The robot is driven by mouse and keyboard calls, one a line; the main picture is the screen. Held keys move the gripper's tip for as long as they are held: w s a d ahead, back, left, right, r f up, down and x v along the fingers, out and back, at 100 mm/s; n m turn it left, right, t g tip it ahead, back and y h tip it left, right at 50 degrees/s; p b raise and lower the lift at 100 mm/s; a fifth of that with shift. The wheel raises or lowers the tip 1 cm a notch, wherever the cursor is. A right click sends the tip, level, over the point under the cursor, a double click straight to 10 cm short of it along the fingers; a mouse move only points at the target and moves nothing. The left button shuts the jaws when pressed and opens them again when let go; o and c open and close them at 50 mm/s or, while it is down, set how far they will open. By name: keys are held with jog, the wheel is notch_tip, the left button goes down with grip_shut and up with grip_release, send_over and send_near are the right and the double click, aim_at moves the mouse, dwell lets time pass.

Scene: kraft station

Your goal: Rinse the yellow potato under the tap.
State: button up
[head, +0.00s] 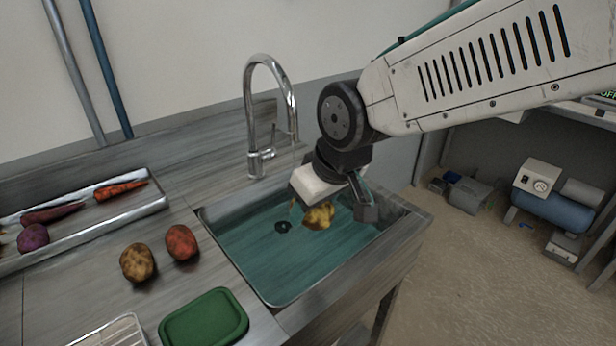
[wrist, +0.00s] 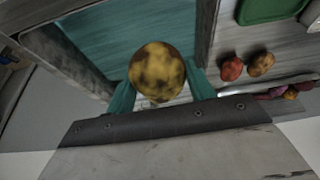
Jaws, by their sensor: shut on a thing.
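The yellow potato (head: 319,215) has dark patches and is held over the sink basin (head: 262,262) in the head view. My gripper (head: 332,207) is shut on it, and the gripper body hides part of the potato there. In the wrist view the potato (wrist: 157,72) sits between the two teal fingers of my gripper (wrist: 160,88). The chrome tap (head: 268,110) stands at the back edge of the sink, and its spout end is up and to the left of the potato. I cannot tell clearly whether water is running.
A brown potato (head: 137,262) and a red potato (head: 181,242) lie on the counter left of the sink. A green board or lid (head: 204,318) lies in front. A metal tray (head: 152,206) holds carrots and a purple vegetable. A wire rack (head: 112,332) is at the bottom.

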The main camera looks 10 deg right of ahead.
jog(key=shift+w+r, duration=0.15)
jog(key=shift+w, duration=0.55)
jog(key=w+f, duration=0.2)
jog(key=w, duration=1.1)
jog(key=shift+f, duration=0.35)
jog(key=shift+w, duration=0.1)
jog(key=shift+d, duration=0.55)
jog(key=shift+a, duration=0.1)
jog(key=shift+a, duration=0.5)
jog(key=shift+d, duration=0.2)
jog(key=shift+d, duration=0.4)
